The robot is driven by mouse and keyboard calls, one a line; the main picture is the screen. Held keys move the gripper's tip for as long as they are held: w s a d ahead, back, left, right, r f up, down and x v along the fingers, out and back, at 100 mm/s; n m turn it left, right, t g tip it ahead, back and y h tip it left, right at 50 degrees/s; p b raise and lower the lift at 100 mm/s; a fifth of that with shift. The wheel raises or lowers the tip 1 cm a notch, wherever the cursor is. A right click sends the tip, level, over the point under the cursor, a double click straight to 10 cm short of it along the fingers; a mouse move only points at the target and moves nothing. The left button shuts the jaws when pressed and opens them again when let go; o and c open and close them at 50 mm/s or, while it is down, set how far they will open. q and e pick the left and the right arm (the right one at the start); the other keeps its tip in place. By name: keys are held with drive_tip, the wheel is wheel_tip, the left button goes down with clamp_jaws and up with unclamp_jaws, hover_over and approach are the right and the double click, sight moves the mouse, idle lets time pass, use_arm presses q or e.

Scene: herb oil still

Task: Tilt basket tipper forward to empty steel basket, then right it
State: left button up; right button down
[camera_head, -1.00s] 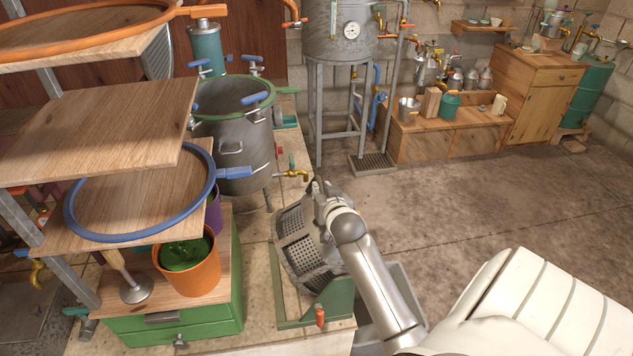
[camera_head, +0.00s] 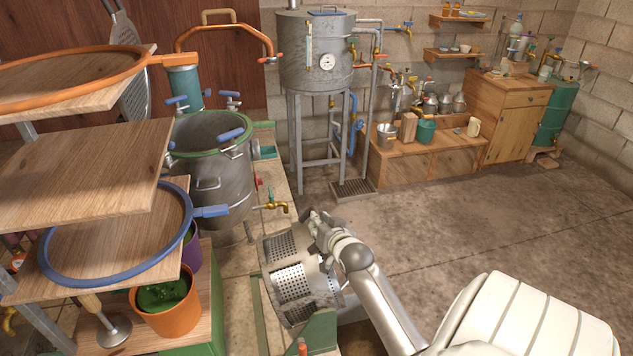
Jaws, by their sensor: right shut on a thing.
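The steel basket (camera_head: 290,283) is a grey perforated drum at the lower middle, lying tilted in the basket tipper. The tipper's green stand (camera_head: 318,332) shows at the basket's near end, with an orange knob in front. My right gripper (camera_head: 316,221) is at the basket's upper right edge, shut on a grey part of the basket tipper. The exact grip is partly hidden by the fingers and wrist. I cannot see whether anything is inside the basket. My left gripper is not in view.
A wooden rack (camera_head: 80,190) with orange and blue hoops fills the left. An orange pot (camera_head: 167,308) stands beneath it. A grey still pot (camera_head: 211,180) with a brass tap is behind the basket. The concrete floor (camera_head: 455,225) at right is open.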

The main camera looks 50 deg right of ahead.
drive_tip(key=shift+s+d+f, duration=0.15)
drive_tip(key=shift+s+d, duration=0.1)
drive_tip(key=shift+d, duration=0.15)
drive_tip(key=c, duration=1.7)
unclamp_jaws()
drive_tip(key=o, duration=0.3)
drive_tip(key=shift+s+d+f, duration=0.1)
drive_tip(key=shift+s+d, duration=0.05)
drive_tip(key=shift+d, duration=0.05)
drive_tip(key=shift+o, duration=0.2)
drive_tip(key=shift+a, duration=0.2)
drive_tip(key=shift+s+a+r, duration=0.2)
drive_tip(key=shift+s+a, duration=0.05)
drive_tip(key=shift+s, duration=0.05)
drive_tip(key=v, duration=1.1)
drive_tip(key=shift+r, duration=0.1)
